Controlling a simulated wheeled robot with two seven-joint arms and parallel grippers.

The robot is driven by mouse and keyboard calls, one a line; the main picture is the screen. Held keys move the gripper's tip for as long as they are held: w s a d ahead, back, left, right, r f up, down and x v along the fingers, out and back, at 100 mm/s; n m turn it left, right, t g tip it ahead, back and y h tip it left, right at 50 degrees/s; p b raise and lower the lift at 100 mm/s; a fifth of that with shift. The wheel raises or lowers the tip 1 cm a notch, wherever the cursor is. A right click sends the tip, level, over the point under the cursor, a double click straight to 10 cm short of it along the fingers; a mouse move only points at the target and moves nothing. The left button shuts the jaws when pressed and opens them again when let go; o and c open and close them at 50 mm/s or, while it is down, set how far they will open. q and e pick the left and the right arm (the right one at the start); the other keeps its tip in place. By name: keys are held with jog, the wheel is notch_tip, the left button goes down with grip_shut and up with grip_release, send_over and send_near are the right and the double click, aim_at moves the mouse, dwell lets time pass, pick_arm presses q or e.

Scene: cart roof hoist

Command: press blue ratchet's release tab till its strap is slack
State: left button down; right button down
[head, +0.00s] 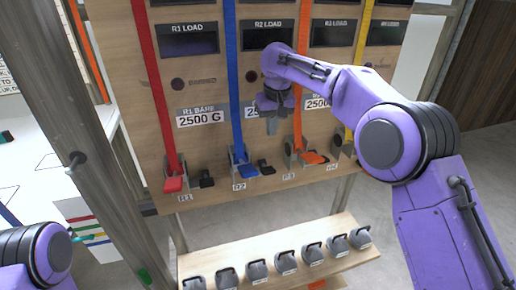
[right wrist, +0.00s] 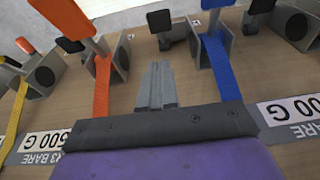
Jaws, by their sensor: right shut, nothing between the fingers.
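The blue ratchet (head: 239,157) sits low on the wooden board, with the blue strap (head: 234,80) running straight up from it. Its blue handle (head: 248,171) sticks out, and its black release tab (head: 266,166) is just to the right. In the right wrist view the picture is upside down: the blue strap (right wrist: 217,68) is at right and the black tab (right wrist: 160,20) is ahead, beyond the fingertips. My right gripper (head: 271,126) is shut and empty, pointing down, above the tab and apart from it. My left gripper is out of view.
The orange ratchet (head: 296,153) stands close to the right of the tab. The red ratchet (head: 172,170) is to the left of the blue one. Below, a wooden shelf (head: 220,254) carries several grey weights (head: 257,271). A grey post (head: 75,130) rises at left.

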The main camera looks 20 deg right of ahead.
jog(key=p, duration=0.2)
send_over(268, 168)
notch_tip(268, 168, down, 8)
jog(key=shift+s+f, duration=0.1)
jog(key=shift+f, duration=0.15)
jog(key=f, duration=0.1)
jog(key=f+p, duration=0.1)
jog(key=f, duration=0.1)
jog(key=shift+s+f, duration=0.25)
jog(key=shift+s, duration=0.1)
jog(key=shift+s+f, duration=0.1)
jog(key=shift+f, duration=0.25)
